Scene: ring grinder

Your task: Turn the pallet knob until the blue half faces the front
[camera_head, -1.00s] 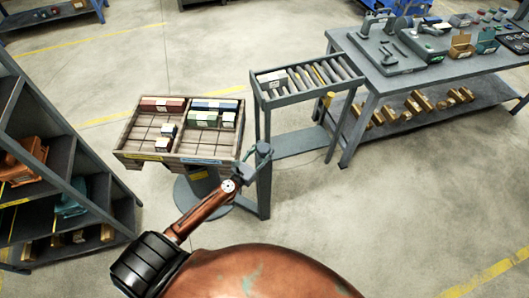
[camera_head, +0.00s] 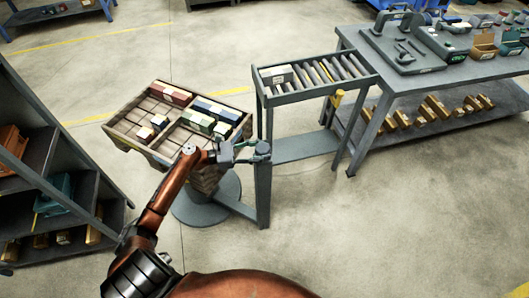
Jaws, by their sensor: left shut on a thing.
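The pallet (camera_head: 112,125) is a wooden tray with a grid of compartments on a grey round pedestal. It stands turned at a slant, its back edge sloping down to the right. Red boxes (camera_head: 172,95), blue boxes (camera_head: 214,109) and green-sided boxes (camera_head: 198,121) lie in it. The knob (camera_head: 263,146) is a dark grey cap with a greenish lever on a grey post right of the pallet. My left gripper (camera_head: 241,153) is shut on the knob's lever side. My arm hides the pallet's front right part and any blue label there. My right gripper is out of view.
A roller conveyor (camera_head: 312,88) with a white box stands behind and right of the knob post. A grey workbench (camera_head: 410,84) is at the right. A dark shelf rack (camera_head: 45,170) stands at the left. The floor at the lower right is clear.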

